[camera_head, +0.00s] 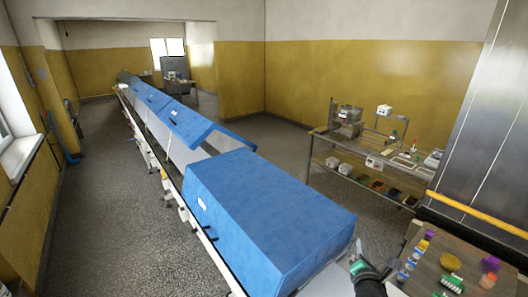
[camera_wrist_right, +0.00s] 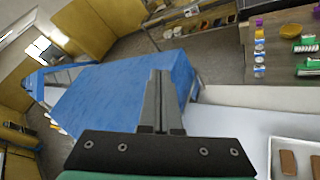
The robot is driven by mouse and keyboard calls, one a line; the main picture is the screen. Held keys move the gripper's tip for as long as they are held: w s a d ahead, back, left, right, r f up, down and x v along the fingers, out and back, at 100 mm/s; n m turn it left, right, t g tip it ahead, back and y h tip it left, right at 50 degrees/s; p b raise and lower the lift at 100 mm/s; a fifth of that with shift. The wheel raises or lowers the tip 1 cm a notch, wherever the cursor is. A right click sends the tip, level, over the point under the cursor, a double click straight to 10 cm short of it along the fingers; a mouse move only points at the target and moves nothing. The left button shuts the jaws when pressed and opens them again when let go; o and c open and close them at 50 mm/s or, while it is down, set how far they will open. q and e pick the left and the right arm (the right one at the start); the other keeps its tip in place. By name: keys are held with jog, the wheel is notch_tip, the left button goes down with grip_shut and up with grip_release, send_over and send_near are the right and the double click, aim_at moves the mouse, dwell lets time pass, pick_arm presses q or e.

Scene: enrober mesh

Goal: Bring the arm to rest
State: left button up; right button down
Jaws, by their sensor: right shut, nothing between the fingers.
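My right gripper (camera_head: 357,256) is at the lower right of the head view, beside the near end of the blue-covered machine (camera_head: 270,205). In the right wrist view its two fingers (camera_wrist_right: 160,98) are together with nothing between them. Behind the fingers in that view is the blue cover (camera_wrist_right: 115,95). My left gripper is in neither view.
A wooden table (camera_head: 425,270) with small bottles and green-handled items stands right of the gripper. The wrist view shows a white tray (camera_wrist_right: 272,150) with brown bars at lower right. A workbench (camera_head: 335,142) stands further back. Open floor (camera_head: 95,220) lies left of the machine.

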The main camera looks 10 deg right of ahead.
jog(key=s+a+r+m+t+y, duration=0.1)
jog(key=a+r+m+t, duration=0.4)
jog(key=r, duration=0.9)
jog(key=s+a+r+m+t+y, duration=0.15)
jog(key=a+r, duration=0.45)
jog(key=r, duration=0.9)
jog(key=s+a+r+m+t+y, duration=0.3)
jog(key=s+a+r+m, duration=0.1)
jog(key=s+r+m, duration=0.4)
jog(key=s+a+r+m+t+y, duration=0.3)
jog(key=s+r+m, duration=0.4)
jog(key=s+r, duration=0.3)
jog(key=s+a+t, duration=0.1)
jog(key=s, duration=0.2)
jog(key=shift+r+m+y, duration=0.25)
jog(key=shift+m+y, duration=0.1)
